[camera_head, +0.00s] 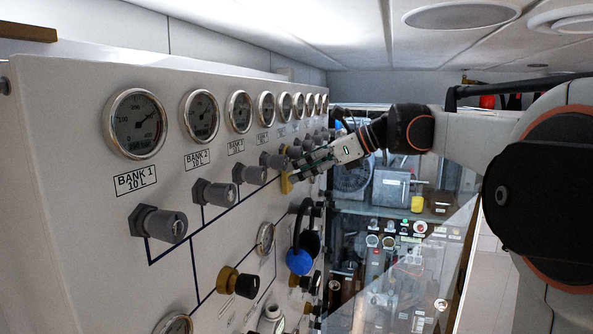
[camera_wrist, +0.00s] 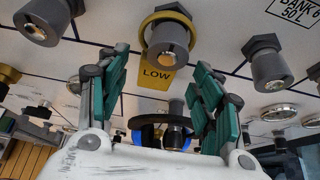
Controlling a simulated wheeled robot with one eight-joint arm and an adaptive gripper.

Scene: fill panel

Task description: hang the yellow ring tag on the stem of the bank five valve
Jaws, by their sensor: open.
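The yellow ring tag (camera_wrist: 154,76), marked LOW, hangs with its ring around the grey stem of the bank five valve (camera_wrist: 168,38) in the wrist view. Its flat plate hangs below the stem. In the head view the tag (camera_head: 286,184) is a small yellow patch on the panel, just left of my gripper (camera_head: 303,163). In the wrist view my gripper (camera_wrist: 162,70) is open, with its green-padded fingers apart on either side below the stem and nothing between them. The bank five label is not readable.
The bank six valve (camera_wrist: 267,62) is close on the right, another grey valve (camera_wrist: 42,22) on the left. A blue-rimmed round part (camera_wrist: 160,134) is beyond my fingers. In the head view, gauges (camera_head: 240,111) line the panel and a blue knob (camera_head: 299,261) sits below my gripper.

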